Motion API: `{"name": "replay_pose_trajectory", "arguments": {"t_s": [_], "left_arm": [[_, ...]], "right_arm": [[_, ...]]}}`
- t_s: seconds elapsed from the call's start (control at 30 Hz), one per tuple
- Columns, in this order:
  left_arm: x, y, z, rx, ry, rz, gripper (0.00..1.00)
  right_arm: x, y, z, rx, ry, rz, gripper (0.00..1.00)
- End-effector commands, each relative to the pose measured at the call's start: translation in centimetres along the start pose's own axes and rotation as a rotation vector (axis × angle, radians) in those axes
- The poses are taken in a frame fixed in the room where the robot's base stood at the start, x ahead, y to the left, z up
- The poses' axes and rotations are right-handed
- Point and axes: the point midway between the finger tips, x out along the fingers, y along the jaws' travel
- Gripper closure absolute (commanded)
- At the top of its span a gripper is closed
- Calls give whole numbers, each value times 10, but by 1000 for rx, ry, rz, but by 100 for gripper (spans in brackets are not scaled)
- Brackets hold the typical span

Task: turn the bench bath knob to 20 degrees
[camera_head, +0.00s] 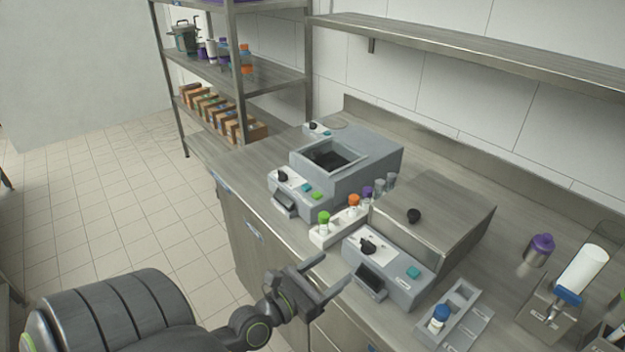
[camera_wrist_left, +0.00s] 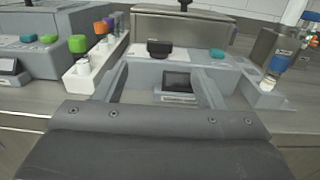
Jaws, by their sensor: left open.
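A grey bench unit with a closed steel lid (camera_head: 440,215) stands on the counter. On its front panel is a black knob (camera_head: 368,247), above a small dark display (camera_head: 371,280) and beside a teal button (camera_head: 413,272). The knob also shows in the left wrist view (camera_wrist_left: 158,47). My left gripper (camera_head: 336,270) is open and empty, in front of this panel and apart from the knob. In the left wrist view the knob lies ahead, between the lines of the two fingers (camera_wrist_left: 160,72). The knob's scale is too small to read. My right gripper is not in view.
A second grey unit with an open basin (camera_head: 345,180) and its own knob (camera_head: 283,175) stands farther back. A white rack (camera_head: 325,238) with colour-capped tubes stands between the units. A grey holder (camera_head: 470,318) with a blue-capped vial and a purple-capped bottle (camera_head: 540,248) are right.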

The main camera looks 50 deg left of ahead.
Motion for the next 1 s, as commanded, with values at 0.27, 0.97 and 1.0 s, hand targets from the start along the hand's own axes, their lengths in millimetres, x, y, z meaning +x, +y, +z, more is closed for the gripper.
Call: {"name": "replay_pose_trajectory", "arguments": {"t_s": [0.27, 0.97, 1.0], "left_arm": [[-36, 0, -2, 1, 0, 0, 36], [-42, 0, 0, 0, -1, 0, 36], [-41, 0, 0, -3, 0, 1, 36]], "right_arm": [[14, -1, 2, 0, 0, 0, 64], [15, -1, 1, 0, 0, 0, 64], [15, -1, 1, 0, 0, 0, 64]]}}
